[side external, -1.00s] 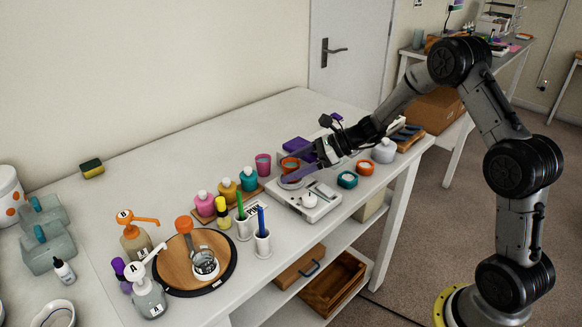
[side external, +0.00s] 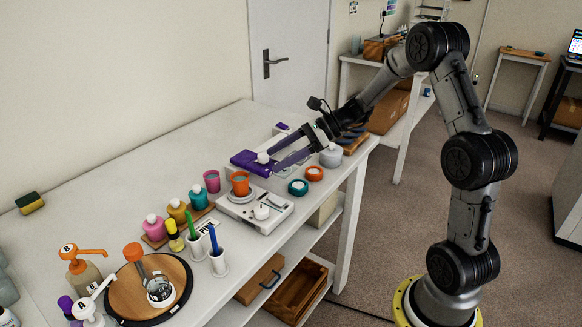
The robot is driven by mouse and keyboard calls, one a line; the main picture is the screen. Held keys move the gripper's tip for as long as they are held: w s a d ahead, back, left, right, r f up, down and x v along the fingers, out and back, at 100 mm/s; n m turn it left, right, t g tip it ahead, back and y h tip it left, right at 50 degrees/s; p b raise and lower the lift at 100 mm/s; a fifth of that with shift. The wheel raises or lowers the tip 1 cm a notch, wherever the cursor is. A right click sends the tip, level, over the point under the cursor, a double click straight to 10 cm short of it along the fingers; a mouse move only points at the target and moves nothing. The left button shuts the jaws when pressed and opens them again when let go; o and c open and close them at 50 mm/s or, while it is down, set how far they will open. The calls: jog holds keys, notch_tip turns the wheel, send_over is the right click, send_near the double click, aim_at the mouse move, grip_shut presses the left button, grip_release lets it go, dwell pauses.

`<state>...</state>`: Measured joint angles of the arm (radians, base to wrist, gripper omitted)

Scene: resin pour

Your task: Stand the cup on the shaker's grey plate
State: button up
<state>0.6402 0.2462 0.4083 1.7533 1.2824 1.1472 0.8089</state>
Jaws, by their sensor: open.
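An orange cup (side external: 240,184) stands upright on the round grey plate (side external: 229,195) of the white shaker (side external: 272,212). The plate shows as a rim around the cup's foot. My gripper (side external: 272,160) is open, with two long purple fingers spread apart. It is to the right of the cup and a little above it in the picture, clear of it, and nothing shows held between the fingers. The fingertips lie in front of a purple box (side external: 243,160), with a small white round thing by the upper one.
Pink, yellow and teal bottles (side external: 154,227) stand left of the shaker, with a magenta cup (side external: 212,181) behind. Two small round tubs, teal (side external: 298,187) and orange (side external: 314,173), sit to its right. A round wooden board (side external: 122,298) with a clear cup is at front left.

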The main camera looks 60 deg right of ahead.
jog(key=s+a+r+n+g+h, duration=0.3)
jog(key=s+a+r+n+g, duration=0.15)
jog(key=s+a+n, duration=0.75)
jog(key=s+d+r+n+t+h, duration=0.1)
jog(key=s+n+h, duration=0.2)
jog(key=s+n, duration=0.4)
jog(key=s+d+r+n+t+h, duration=0.1)
jog(key=s+n+h, duration=0.2)
jog(key=s+n, duration=0.4)
jog(key=shift+s+d, duration=0.35)
jog(key=shift+s, duration=0.85)
